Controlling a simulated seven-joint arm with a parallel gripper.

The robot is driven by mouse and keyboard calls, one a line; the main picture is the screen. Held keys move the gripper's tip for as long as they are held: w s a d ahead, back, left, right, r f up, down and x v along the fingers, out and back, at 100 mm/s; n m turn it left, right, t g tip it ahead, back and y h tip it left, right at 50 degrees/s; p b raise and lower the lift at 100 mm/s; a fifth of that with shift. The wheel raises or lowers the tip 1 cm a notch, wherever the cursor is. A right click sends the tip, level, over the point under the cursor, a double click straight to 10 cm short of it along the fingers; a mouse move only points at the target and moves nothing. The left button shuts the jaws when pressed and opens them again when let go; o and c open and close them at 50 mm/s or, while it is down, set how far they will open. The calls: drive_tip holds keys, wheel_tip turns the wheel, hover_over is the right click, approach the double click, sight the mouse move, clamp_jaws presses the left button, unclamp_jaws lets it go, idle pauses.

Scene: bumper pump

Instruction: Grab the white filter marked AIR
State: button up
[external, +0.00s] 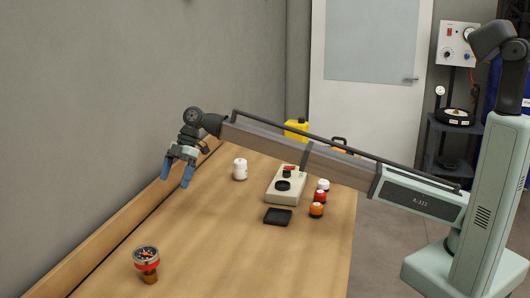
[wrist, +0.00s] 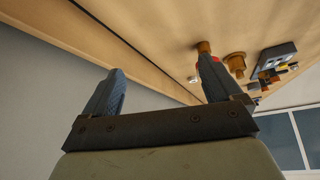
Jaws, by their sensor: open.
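A white filter (external: 240,169), a small upright canister, stands on the wooden table left of the beige device in the external view. Its marking is too small to read. My gripper (external: 178,172) is to the left of the filter and apart from it, raised near the wall side of the table, with blue fingers pointing down. In the wrist view my gripper (wrist: 160,70) is open, with nothing between its fingers. I cannot pick out the filter for sure in that view.
A beige device (external: 287,185), a black pad (external: 278,217), a red jar (external: 320,197), an orange jar (external: 316,209) and a white-topped jar (external: 323,185) are right of the filter. A red-rimmed gauge (external: 146,258) stands at the front left. The table's middle front is clear.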

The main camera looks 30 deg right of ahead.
drive_tip(key=w+d+m+t, duration=0.1)
drive_tip(key=w+d, duration=0.6)
drive_tip(key=d, duration=0.3)
drive_tip(key=w+d+m+t, duration=0.1)
drive_tip(key=w+d+m, duration=0.1)
drive_tip(key=w+d, duration=0.7)
drive_tip(key=m+t+h, duration=0.3)
drive_tip(key=m+t, duration=0.1)
drive_tip(key=m, duration=0.8)
approach(239, 167)
drive_tip(key=w+d+r, duration=0.1)
drive_tip(key=w+d, duration=0.1)
drive_tip(key=x, duration=1.2)
drive_tip(key=shift+w+a+f, duration=0.15)
drive_tip(key=shift+w+f, duration=0.05)
drive_tip(key=shift+c, duration=0.4)
